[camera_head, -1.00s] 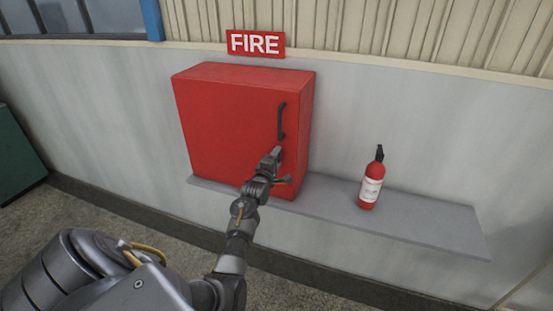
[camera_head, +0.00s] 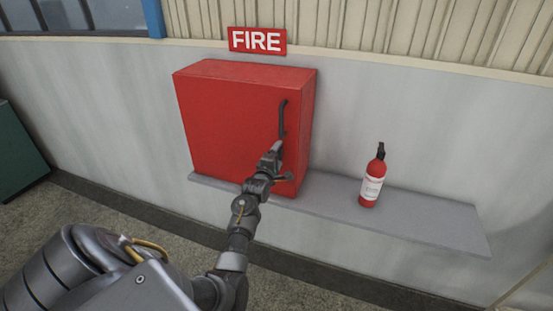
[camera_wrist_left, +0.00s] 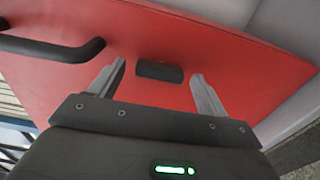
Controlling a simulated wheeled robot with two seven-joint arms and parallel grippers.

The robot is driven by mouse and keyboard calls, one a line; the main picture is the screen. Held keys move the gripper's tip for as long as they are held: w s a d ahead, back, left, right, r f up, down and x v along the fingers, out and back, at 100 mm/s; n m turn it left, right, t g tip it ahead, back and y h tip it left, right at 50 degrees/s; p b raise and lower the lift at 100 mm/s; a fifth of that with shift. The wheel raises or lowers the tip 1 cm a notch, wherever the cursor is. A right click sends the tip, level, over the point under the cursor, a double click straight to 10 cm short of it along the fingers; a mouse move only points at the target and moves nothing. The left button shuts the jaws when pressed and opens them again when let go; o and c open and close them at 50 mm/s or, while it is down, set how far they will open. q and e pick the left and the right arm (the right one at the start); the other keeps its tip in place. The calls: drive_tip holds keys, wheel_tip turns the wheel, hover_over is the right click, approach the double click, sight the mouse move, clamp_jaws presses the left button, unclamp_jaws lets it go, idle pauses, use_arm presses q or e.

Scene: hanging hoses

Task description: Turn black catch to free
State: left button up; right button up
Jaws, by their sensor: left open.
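The black catch (camera_wrist_left: 160,71) is a small dark bar on the red cabinet door (camera_wrist_left: 240,45). In the left wrist view it lies between and just beyond my fingertips, lengthwise across the gap. My left gripper (camera_wrist_left: 158,80) is open, one finger to each side of the catch; I cannot tell whether it touches the door. In the head view the gripper (camera_head: 277,148) is at the cabinet's right front, below the black handle (camera_head: 282,118), and hides the catch. The handle also shows at the upper left of the left wrist view (camera_wrist_left: 50,50). The door looks closed. My right gripper is not in view.
The red cabinet (camera_head: 230,120) stands on a grey shelf (camera_head: 430,220) against the wall. A red fire extinguisher (camera_head: 372,180) stands on the shelf to the right. A FIRE sign (camera_head: 257,41) is above. The shelf between cabinet and extinguisher is clear.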

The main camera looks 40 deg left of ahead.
use_arm(q)
drive_tip(key=b+v, duration=0.2)
drive_tip(key=v, duration=0.8)
drive_tip(key=shift+s+d+b, duration=0.2)
drive_tip(key=shift+s+b, duration=0.1)
drive_tip(key=shift+s, duration=0.05)
